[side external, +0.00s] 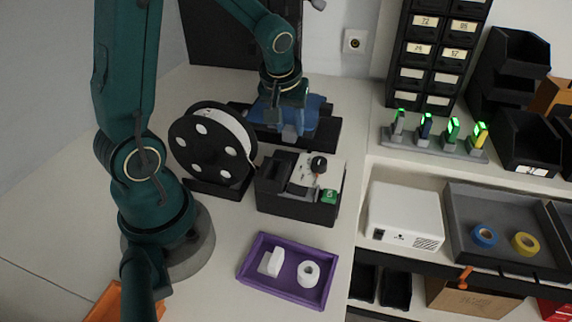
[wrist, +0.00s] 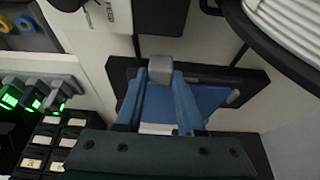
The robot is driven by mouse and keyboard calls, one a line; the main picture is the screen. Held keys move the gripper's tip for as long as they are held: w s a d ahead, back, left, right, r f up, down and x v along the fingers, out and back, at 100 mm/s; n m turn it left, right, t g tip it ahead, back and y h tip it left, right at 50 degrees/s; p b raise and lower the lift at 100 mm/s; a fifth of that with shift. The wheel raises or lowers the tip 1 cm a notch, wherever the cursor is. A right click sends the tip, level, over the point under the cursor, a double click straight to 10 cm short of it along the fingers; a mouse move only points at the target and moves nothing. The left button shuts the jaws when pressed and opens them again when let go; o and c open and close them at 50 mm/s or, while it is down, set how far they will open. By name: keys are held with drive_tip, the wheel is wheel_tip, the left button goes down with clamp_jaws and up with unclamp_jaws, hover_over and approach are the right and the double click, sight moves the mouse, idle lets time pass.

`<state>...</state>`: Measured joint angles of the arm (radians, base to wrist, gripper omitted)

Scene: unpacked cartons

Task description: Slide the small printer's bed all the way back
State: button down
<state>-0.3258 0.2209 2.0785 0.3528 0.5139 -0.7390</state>
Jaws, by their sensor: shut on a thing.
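The small printer shows in the side view as a low black base (side external: 328,133) with a blue bed (side external: 311,107) on it, behind the tool box. In the wrist view the blue bed (wrist: 208,97) lies across the black base (wrist: 253,86). A light grey block (wrist: 160,70) stands at the bed's edge. My gripper (wrist: 159,76) is shut on this grey block, one finger on each side. In the side view my gripper (side external: 289,122) reaches down over the bed and hides part of it.
A black filament spool (side external: 213,147) stands close at the left of the printer. A black tool box (side external: 290,205) with a dial is in front. A purple tray (side external: 285,270) holds white parts. A row of green-lit devices (side external: 435,138) stands to the right, below black drawers (side external: 436,52).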

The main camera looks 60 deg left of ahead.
drive_tip(key=shift+s+a, duration=2.9)
drive_tip(key=shift+a, duration=0.1)
drive_tip(key=c, duration=0.5)
unclamp_jaws()
drive_tip(key=shift+r, duration=0.1)
drive_tip(key=v, duration=0.5)
drive_tip(key=shift+d, duration=0.1)
